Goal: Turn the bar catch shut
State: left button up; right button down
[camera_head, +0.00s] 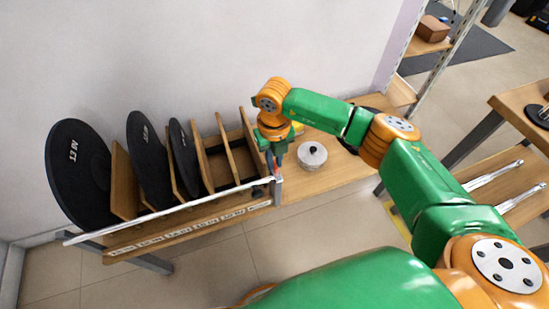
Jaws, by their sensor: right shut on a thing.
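A long pale metal bar (170,211) runs across the front of a wooden rack of black round pads. Its right end meets a grey metal post (277,190), where the bar catch (276,176) sits. My right gripper (275,167) points down at this end and is shut on the catch. The fingers and wrist hide most of the catch, so its exact angle cannot be told. My left gripper is not in view.
Several black pads (77,172) stand upright between wooden dividers (124,182). A silver lidded pot (312,156) stands on the wooden bench (318,182) right of my gripper.

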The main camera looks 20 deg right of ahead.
dwell(0.4)
jog(key=c, duration=0.9)
grip_release()
notch_tip(320, 180, up, 7)
jog(key=shift+r, duration=0.1)
